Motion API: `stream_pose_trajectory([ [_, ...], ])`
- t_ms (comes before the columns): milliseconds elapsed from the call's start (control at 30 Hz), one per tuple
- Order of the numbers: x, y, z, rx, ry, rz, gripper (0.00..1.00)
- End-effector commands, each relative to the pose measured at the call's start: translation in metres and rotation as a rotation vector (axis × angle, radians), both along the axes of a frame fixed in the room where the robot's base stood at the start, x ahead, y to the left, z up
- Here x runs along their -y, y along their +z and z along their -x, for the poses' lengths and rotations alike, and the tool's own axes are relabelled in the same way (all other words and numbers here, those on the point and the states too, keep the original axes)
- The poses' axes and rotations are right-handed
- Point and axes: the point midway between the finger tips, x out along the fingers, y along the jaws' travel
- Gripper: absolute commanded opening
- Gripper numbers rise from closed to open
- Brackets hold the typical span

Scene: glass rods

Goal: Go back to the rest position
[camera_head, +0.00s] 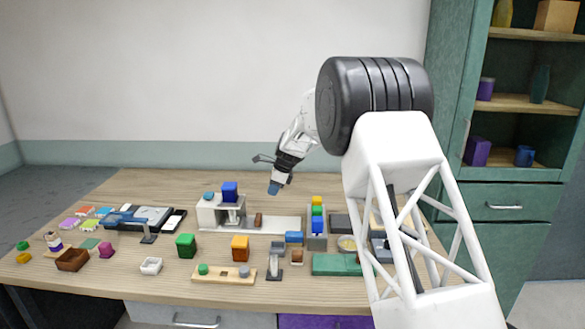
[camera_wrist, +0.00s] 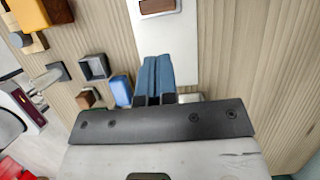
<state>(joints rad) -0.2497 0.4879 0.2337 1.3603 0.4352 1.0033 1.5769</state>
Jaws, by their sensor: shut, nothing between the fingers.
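My gripper (camera_head: 275,188) hangs above the rear middle of the wooden table (camera_head: 150,272), fingers pointing down. It is clear of the objects below it. In the wrist view, its two blue fingers (camera_wrist: 153,78) are side by side, shut, with nothing held. A brown block (camera_head: 258,220) on a long white plate (camera_head: 283,222) is below and a little left of the gripper; the block also shows at the top of the wrist view (camera_wrist: 157,5).
A white stand with a blue cube (camera_head: 230,189) is left of the gripper. A rack with coloured blocks (camera_head: 317,226) is to its right. Green (camera_head: 186,246) and orange (camera_head: 240,248) blocks stand in front. A green shelf cabinet (camera_head: 455,185) is at the right. The air around the gripper is free.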

Motion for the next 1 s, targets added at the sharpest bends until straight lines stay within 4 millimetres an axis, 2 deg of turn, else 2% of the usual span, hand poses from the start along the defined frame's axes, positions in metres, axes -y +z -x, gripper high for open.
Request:
stream_pose_trajectory([
  [167,0.016,0.021,0.017,0.03,0.046,0.011,0.0],
  [367,0.044,0.053,0.05,0.08,0.134,0.036,0.0],
  [700,0.096,0.105,0.119,0.17,0.306,0.088,0.0],
  [1000,0.138,0.141,0.187,0.24,0.458,0.137,0.0],
])
